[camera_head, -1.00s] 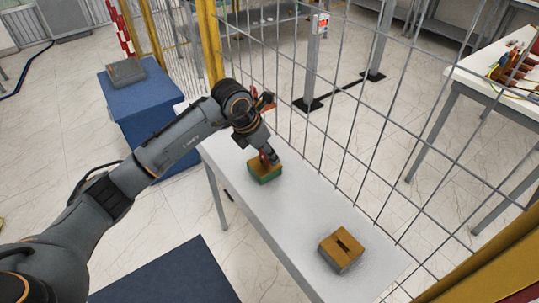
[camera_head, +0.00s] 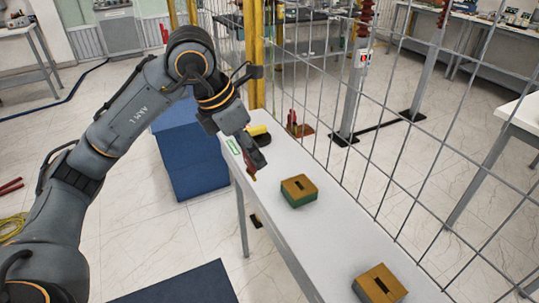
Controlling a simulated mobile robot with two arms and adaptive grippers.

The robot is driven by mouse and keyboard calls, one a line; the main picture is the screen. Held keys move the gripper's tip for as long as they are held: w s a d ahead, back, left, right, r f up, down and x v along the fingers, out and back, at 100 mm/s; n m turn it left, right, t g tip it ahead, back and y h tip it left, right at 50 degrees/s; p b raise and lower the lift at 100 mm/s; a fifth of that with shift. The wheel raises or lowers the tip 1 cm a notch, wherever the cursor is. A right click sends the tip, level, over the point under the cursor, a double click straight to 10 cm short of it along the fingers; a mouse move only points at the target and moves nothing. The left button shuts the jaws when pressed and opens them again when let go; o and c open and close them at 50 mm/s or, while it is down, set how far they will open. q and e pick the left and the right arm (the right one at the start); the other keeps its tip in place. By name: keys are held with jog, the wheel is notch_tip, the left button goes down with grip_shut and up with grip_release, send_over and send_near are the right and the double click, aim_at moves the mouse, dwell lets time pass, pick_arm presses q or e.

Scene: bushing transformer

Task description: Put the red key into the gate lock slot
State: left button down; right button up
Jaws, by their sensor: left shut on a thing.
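My left gripper (camera_head: 253,160) is shut on the small red key (camera_head: 250,172), which points down above the white table and is largely hidden by the fingers. A green block with a brown top and dark slot (camera_head: 299,190) sits on the table, right of and below the gripper in the picture; its slot looks empty. A second brown-topped block with a slot (camera_head: 380,286) sits nearer the front edge of the view. I cannot tell from the picture which slot is the gate lock. My right gripper is not in view.
A wire mesh fence (camera_head: 385,130) runs along the table's (camera_head: 290,240) right side. A yellow and black object (camera_head: 258,131) lies behind the gripper, with a red item (camera_head: 293,122) further back. A blue cabinet (camera_head: 192,160) stands to the left. The table between the two blocks is clear.

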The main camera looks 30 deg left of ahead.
pick_arm(q)
jog(key=shift+p+v, duration=0.45)
jog(key=shift+v, duration=0.3)
jog(key=shift+w+r+p, duration=0.15)
jog(key=shift+r+p, duration=1.05)
jog(key=shift+r, duration=0.4)
